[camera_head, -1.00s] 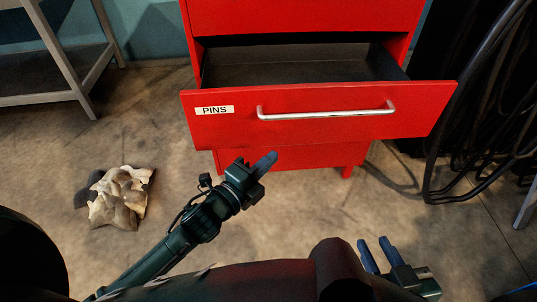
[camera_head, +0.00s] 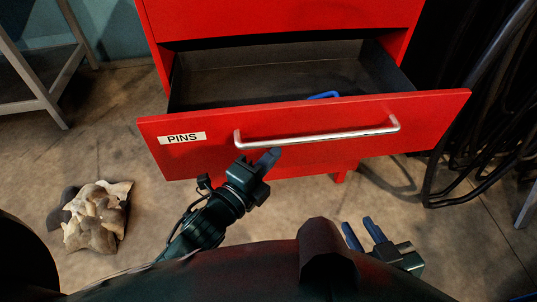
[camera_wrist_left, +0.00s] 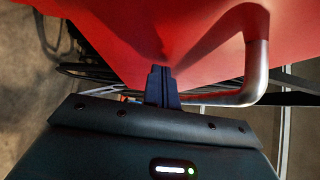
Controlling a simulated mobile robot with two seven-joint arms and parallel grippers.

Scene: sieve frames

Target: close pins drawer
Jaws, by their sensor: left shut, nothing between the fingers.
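The red pins drawer (camera_head: 195,158) is pulled out of its cabinet, with a white PINS label (camera_head: 182,138) and a silver bar handle (camera_head: 320,137) on its front. My left gripper (camera_head: 275,155) is shut and empty, with its fingertips just below the left part of the handle in the head view. In the left wrist view the shut fingers (camera_wrist_left: 160,70) point at the red drawer front (camera_wrist_left: 170,25), beside the bent end of the handle (camera_wrist_left: 257,60). I cannot tell whether they touch the front. My right gripper (camera_head: 359,225) is open and empty, low and right of centre.
A blue object (camera_head: 323,95) shows inside the drawer near its front wall. The red cabinet (camera_head: 280,15) stands behind. A crumpled pale cloth-like heap (camera_head: 95,217) lies on the floor at left. A grey table frame (camera_head: 40,90) stands at upper left, dark cables (camera_head: 475,110) at right.

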